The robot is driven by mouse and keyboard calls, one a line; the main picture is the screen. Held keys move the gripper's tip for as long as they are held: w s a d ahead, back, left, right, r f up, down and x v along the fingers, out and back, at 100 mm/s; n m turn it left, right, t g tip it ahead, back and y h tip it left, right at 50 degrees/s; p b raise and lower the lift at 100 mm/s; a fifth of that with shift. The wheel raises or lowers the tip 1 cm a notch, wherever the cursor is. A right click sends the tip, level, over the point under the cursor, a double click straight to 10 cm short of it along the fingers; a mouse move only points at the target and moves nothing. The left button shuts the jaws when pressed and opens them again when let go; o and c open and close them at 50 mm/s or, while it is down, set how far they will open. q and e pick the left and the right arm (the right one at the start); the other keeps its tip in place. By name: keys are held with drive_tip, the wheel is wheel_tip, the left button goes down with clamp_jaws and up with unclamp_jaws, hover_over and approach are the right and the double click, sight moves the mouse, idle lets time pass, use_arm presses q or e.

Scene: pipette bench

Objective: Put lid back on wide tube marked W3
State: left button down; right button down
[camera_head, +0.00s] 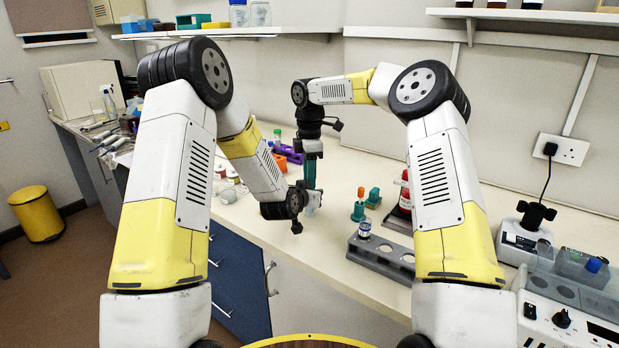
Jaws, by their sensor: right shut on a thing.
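A small tube with a blue band (364,230) stands in the grey rack (385,259). No W3 mark is legible anywhere.
An orange-and-teal item (359,206) and a teal block (374,196) stand behind the rack. Red-labelled bottles (404,198) stand beside my right arm. A purple rack (290,155) and clutter lie behind the grippers. A white device (570,320) is at right.

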drive_tip(key=c, duration=1.1)
unclamp_jaws()
drive_tip(key=shift+s, duration=0.1)
drive_tip(key=shift+a+r, duration=0.1)
drive_tip(key=shift+r, duration=2.25)
drive_tip(key=shift+c, duration=1.2)
wheel_tip(320, 180, up, 3)
drive_tip(key=n, duration=0.3)
drive_tip(key=shift+r+n, duration=0.15)
drive_tip(key=shift+n, duration=0.15)
drive_tip(key=shift+f, duration=4)
